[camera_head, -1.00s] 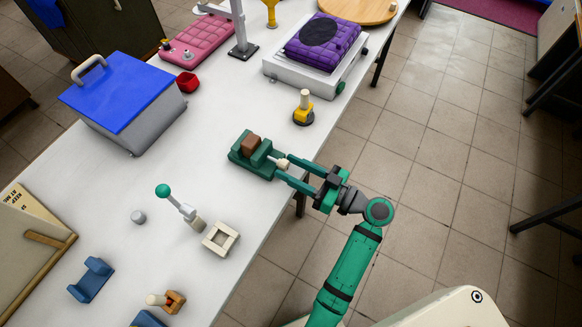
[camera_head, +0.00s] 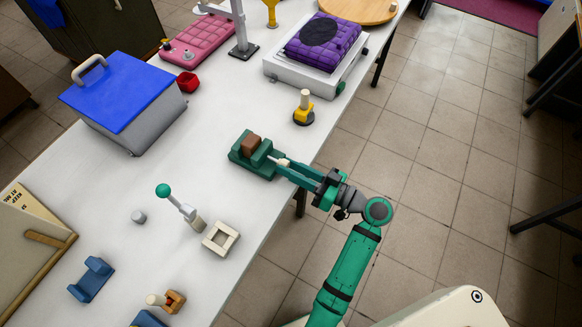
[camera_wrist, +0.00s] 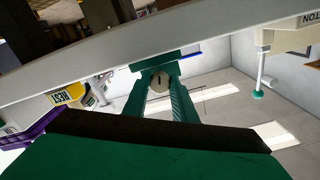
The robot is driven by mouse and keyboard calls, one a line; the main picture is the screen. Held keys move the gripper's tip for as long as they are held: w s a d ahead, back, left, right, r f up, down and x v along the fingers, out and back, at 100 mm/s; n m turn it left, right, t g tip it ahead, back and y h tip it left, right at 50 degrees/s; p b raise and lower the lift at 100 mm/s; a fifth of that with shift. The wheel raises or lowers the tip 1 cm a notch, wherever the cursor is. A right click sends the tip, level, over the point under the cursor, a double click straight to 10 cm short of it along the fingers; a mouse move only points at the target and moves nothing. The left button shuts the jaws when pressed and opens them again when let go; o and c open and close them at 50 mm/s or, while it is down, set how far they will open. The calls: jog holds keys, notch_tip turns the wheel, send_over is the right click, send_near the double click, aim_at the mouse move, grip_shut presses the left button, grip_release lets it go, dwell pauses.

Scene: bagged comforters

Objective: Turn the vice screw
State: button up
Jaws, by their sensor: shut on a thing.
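The green vice (camera_head: 255,156) sits near the right edge of the white table, with a brown block (camera_head: 251,144) between its jaws. Its pale screw knob (camera_head: 283,163) sticks out toward me. My gripper (camera_head: 286,164) is shut on the knob, its green fingers reaching in over the table edge. In the wrist view the round knob (camera_wrist: 159,82) shows a dark slot mark between the two fingertips, and part of the vice (camera_wrist: 157,62) shows behind it.
A yellow piece on a dark base (camera_head: 304,107) stands beyond the vice. A white scale-like box (camera_head: 309,75) carries a purple bagged comforter (camera_head: 322,42). A pale square frame (camera_head: 221,238) and a green-knobbed lever (camera_head: 163,191) stand on the near side. A blue-lidded box (camera_head: 121,92) is at the left.

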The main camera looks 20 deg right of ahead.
jog(key=shift+m, duration=0.5)
jog(key=o, duration=1)
jog(key=shift+o, duration=0.2)
jog(key=v, duration=1)
jog(key=shift+s+d, duration=0.3)
